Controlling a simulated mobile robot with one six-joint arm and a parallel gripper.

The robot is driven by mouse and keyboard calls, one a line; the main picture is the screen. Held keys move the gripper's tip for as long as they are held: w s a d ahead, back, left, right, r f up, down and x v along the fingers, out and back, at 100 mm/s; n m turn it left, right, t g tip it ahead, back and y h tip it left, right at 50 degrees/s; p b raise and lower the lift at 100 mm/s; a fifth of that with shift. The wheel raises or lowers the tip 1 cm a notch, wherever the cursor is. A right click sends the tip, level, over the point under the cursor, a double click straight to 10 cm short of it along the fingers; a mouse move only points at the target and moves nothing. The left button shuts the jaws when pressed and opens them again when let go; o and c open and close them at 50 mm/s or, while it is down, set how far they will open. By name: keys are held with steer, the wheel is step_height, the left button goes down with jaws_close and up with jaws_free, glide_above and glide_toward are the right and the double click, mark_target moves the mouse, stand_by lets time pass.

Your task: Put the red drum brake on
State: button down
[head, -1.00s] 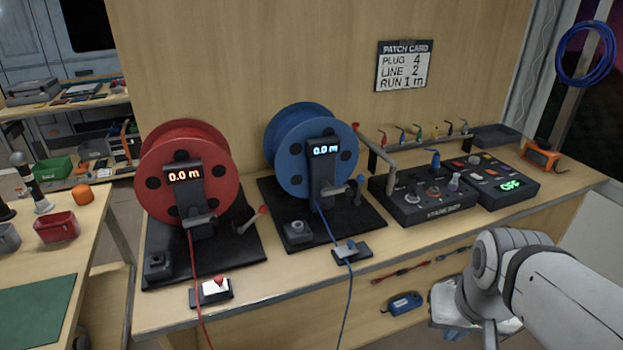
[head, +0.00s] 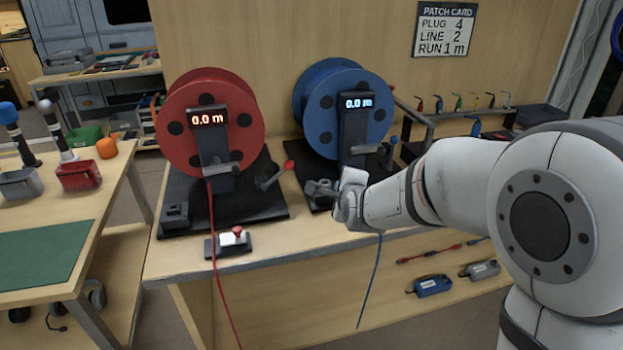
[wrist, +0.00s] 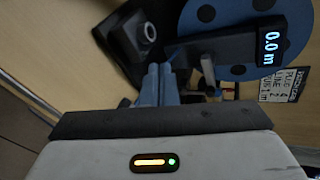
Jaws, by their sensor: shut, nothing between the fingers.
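The red drum (head: 240,95) stands on a black base at left in the head view, its display reading 0.0 m. A lever with a red knob (head: 289,165) rises at a slant from the right side of that base. A red cable (head: 217,255) hangs from the drum over the bench edge. My gripper (head: 318,187) is right of the lever, in front of the blue drum (head: 343,85), apart from the red drum. Its fingers also show in the wrist view (wrist: 159,82), shut and empty. The wrist view shows the blue drum (wrist: 210,35) but not the red one.
A small box with a red button (head: 230,243) sits at the bench's front edge. The blue drum's base is partly hidden by my arm. A side table with a red bin (head: 80,177) stands at left. A patch card (head: 444,30) hangs on the wall.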

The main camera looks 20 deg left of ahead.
mark_target(278, 175)
steer(key=a+f+m+t+b, duration=0.1)
steer(key=a+m, duration=0.1)
steer(key=a, duration=0.1)
steer(key=w+a+f+m+y, duration=0.1)
steer(key=a+f+m, duration=0.1)
steer(key=a, duration=0.1)
steer(key=a+f+m+t+y+b, duration=0.1)
steer(key=a+m, duration=0.1)
steer(key=a, duration=0.2)
steer(key=shift+w+a+f+t+b, duration=0.1)
steer(key=shift+w+f+t+b, duration=0.2)
steer(key=shift+w, duration=0.1)
steer(key=shift+a, duration=0.3)
steer(key=shift+r, duration=0.1)
steer(key=x, duration=1)
steer(key=shift+w+d+r, duration=0.1)
steer(key=shift+r, duration=0.05)
steer(key=shift+d, duration=0.15)
steer(key=shift+w+d, duration=0.1)
steer(key=shift+w, duration=0.05)
